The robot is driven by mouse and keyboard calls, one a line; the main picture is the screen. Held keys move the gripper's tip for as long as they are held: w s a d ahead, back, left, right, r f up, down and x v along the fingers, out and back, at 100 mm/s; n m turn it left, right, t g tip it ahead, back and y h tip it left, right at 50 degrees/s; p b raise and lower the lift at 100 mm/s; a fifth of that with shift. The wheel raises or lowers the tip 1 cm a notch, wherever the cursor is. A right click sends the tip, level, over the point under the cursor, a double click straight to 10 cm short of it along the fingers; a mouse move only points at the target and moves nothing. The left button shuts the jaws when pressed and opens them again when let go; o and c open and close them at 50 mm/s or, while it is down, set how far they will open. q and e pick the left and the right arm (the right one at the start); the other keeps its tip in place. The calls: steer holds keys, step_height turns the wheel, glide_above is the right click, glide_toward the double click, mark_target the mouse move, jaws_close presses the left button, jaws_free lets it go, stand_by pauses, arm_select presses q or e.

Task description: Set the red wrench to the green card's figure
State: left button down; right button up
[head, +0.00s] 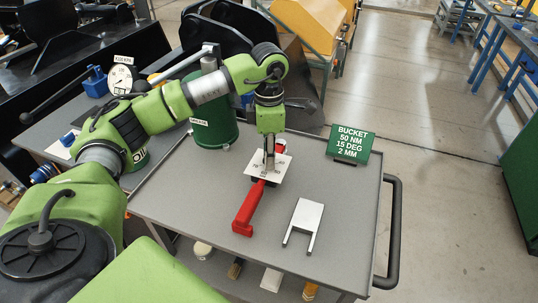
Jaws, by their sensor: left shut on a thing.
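The red wrench (247,210) lies on the grey cart top, its handle toward the front edge. Its far end meets a white plate with small marks (283,169), too small to read. My left gripper (268,168) points down over that plate and is shut at the wrench's far end. The fingers hide what they grip and any pointer there. The green card (351,146) stands at the cart's back right and reads BUCKET, 50 NM, 15 DEG, 2 MM. My right gripper is out of view.
A grey forked plate (305,218) lies right of the wrench. A dark green canister (214,120) stands at the back left, behind my left arm. A round gauge (121,79) stands farther left. The cart has a black handle (394,235) on its right side.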

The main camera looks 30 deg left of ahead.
arm_select(q)
steer(key=c, duration=1.8)
jaws_free()
step_height(320, 180, up, 12)
steer(key=shift+r, duration=0.1)
